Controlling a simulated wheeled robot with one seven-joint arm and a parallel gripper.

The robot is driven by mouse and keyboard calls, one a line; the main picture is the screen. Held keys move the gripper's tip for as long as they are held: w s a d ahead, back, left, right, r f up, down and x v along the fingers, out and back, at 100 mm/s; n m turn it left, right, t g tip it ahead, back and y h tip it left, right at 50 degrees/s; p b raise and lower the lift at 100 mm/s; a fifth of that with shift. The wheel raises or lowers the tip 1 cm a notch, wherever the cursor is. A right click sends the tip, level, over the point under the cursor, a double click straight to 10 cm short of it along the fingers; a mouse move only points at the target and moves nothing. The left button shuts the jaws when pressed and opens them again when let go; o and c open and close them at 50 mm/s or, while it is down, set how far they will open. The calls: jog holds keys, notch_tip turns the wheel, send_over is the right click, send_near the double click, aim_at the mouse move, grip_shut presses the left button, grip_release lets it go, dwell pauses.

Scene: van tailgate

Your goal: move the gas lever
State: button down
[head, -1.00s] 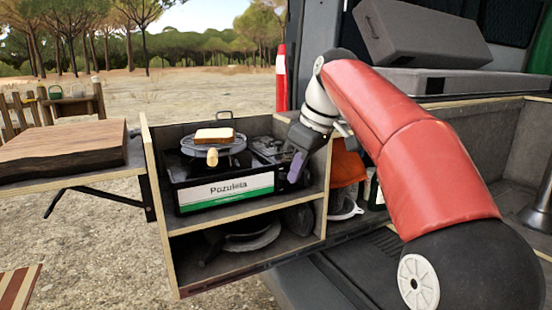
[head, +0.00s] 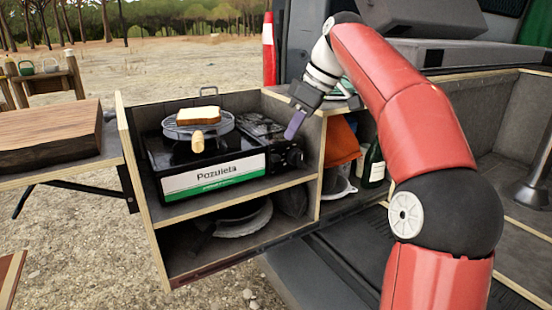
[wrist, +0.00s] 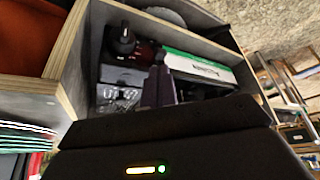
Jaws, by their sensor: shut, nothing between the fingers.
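The black camping stove (head: 165,160) stands on the upper shelf of the slide-out box. At the right of its front is a dark round knob (head: 293,157), which also shows in the wrist view (wrist: 123,38). I cannot make out a separate gas lever or its position. My gripper (head: 293,125), with purple-grey fingers, is shut and empty. In the head view it appears just above the knob, with a gap between them. In the wrist view my gripper (wrist: 160,82) points toward the stove and covers part of its top and front.
A grill rack (head: 172,125) with a bread slice (head: 195,115) is on the stove. The box's right wall (head: 312,165) stands close beside the knob. A wooden block (head: 50,135) is at left.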

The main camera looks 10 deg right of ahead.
aim_at(280, 158)
jog(key=shift+b+x, duration=1.7)
jog(key=shift+x, duration=1)
jog(key=shift+s, duration=0.1)
notch_tip(280, 158, down, 2)
jog(key=shift+f+b, duration=0.2)
jog(key=shift+b, duration=0.8)
jog(key=shift+r+p, duration=0.35)
jog(key=shift+r, duration=0.05)
jog(key=shift+s+d+r, duration=0.25)
jog(key=shift+s+d, duration=0.15)
jog(key=shift+d, duration=0.2)
jog(key=shift+s+d+r, duration=0.25)
jog(key=shift+s+d, duration=0.15)
jog(key=shift+d, duration=0.25)
jog(key=p+v, duration=0.2)
jog(key=v, duration=0.6)
jog(key=shift+p, duration=0.4)
